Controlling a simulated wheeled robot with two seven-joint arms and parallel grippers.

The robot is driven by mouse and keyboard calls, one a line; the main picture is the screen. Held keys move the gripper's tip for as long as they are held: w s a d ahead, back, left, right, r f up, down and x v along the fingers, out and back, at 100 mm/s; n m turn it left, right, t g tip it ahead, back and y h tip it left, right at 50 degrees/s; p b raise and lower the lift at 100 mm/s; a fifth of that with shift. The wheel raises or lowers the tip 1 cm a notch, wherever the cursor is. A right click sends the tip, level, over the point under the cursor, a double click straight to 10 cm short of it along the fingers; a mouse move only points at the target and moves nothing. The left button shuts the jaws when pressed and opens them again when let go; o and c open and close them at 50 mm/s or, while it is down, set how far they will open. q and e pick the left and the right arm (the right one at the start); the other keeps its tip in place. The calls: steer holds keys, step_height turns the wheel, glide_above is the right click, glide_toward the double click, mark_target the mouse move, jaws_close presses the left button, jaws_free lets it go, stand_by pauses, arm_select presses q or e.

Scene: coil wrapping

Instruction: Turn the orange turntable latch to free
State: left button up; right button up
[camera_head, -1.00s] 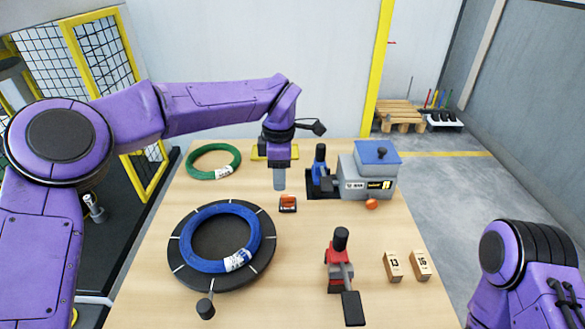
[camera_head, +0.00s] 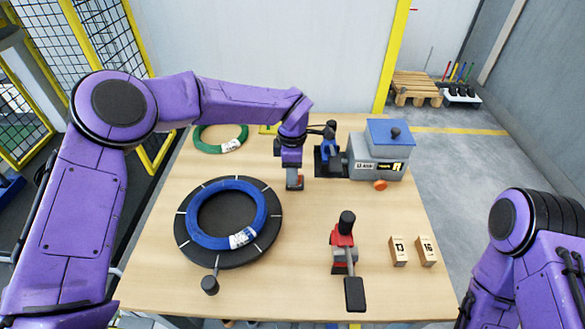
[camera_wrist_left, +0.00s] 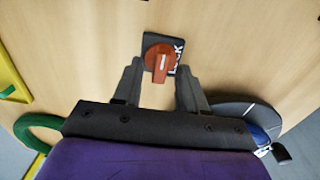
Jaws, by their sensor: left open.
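The orange latch (camera_wrist_left: 159,60) is a round knob with a white mark on a small black base. Part of a label ending in "CK" shows beside it. My left gripper (camera_wrist_left: 159,72) is open, its two dark fingers on either side of the knob in the left wrist view; contact cannot be told. In the head view the left gripper (camera_head: 292,178) points down over the latch and mostly hides it. The black turntable (camera_head: 228,258) with the blue coil (camera_head: 193,238) lies to the left and nearer. My right arm is at the right edge; its gripper is out of view.
A grey machine with a blue lid (camera_head: 376,152) stands right of the latch. A green coil (camera_head: 208,147) lies at the far left. A red and black clamp (camera_head: 342,250) and wooden blocks 13 (camera_head: 398,252) and 16 (camera_head: 426,251) are at the right front.

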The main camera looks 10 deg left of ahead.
arm_select(q)
jaws_close()
steer(key=n+b, duration=0.1)
steer(key=n, duration=0.3)
steer(key=shift+n, duration=0.3)
steer(key=n+b, duration=0.1)
steer(key=n, duration=0.3)
steer(key=shift+s+d+n, duration=0.1)
steer(key=shift+s+n, duration=0.05)
steer(key=shift+n, duration=0.15)
steer(key=n+b, duration=0.2)
steer(key=n, duration=0.2)
steer(key=shift+d+f+n, duration=0.1)
steer(key=shift+d+n, duration=0.05)
steer(key=shift+n, duration=0.15)
steer(key=shift+d+n+b, duration=0.1)
steer(key=shift+n+b, duration=1.05)
steer(key=shift+n, duration=0.85)
steer(key=shift+r, duration=0.2)
